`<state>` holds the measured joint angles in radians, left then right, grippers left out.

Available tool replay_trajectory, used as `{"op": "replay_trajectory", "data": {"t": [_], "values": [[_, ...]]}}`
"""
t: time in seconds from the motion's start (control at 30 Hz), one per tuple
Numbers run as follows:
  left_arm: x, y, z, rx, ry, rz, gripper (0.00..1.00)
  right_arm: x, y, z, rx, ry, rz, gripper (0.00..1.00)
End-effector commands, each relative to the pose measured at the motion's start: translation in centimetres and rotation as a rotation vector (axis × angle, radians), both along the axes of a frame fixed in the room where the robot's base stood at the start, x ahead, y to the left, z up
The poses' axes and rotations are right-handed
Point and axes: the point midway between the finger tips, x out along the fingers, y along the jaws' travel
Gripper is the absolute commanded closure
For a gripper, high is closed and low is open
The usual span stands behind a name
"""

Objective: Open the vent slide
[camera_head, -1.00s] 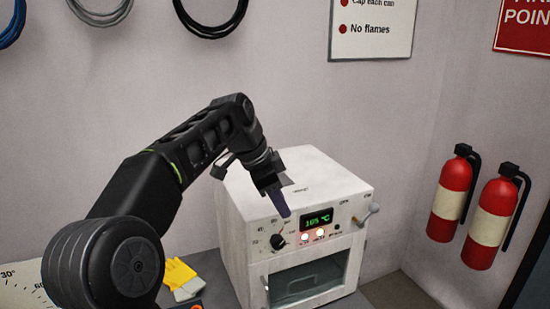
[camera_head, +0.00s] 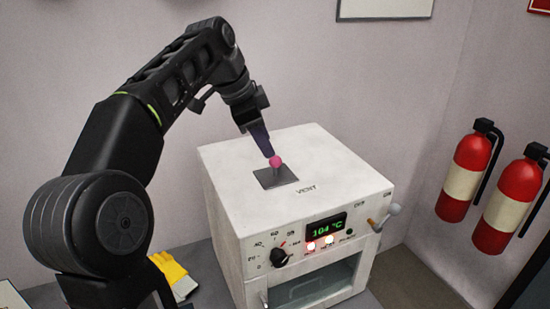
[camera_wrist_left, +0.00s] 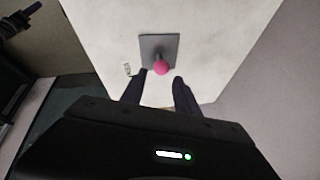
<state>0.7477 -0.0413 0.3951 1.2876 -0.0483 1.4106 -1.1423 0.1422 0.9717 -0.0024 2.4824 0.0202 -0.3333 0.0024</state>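The vent slide is a dark grey square plate (camera_head: 275,177) on top of the white oven (camera_head: 330,170), beside the printed word VENT. A pink round knob (camera_head: 275,161) stands on the plate. The plate (camera_wrist_left: 160,47) and knob (camera_wrist_left: 161,68) also show in the left wrist view. My left gripper (camera_head: 268,153) points down at the knob from above and behind. In the left wrist view its two fingers (camera_wrist_left: 160,78) are apart, with the knob just beyond the gap between the tips. I cannot tell whether a finger touches the knob. My right gripper is not in view.
The oven front has a black dial (camera_head: 279,257), a green display (camera_head: 326,228) reading 104 °C, lit buttons and a side lever (camera_head: 385,217). Yellow gloves (camera_head: 173,270) lie left of it. Two fire extinguishers (camera_head: 465,172) hang on the right wall.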

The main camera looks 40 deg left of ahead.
Motion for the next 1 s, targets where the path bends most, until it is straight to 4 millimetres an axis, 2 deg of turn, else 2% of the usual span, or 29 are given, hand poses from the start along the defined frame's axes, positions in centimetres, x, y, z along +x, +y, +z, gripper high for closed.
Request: {"op": "replay_trajectory", "data": {"t": [0.17,0.37,0.7,1.0], "values": [[0.2,0.0,-0.6,-0.001,0.003,-0.001,0.63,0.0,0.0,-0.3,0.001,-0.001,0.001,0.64],[1.2,-0.3,-2.9,-0.003,0.007,-0.002,0.63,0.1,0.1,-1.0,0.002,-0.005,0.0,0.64],[3.1,-0.7,-6.7,-0.003,0.006,0.0,0.63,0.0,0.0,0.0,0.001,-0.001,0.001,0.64],[3.2,-0.7,-7.1,-0.002,0.004,0.0,0.63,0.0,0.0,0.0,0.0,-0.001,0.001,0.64]]}}
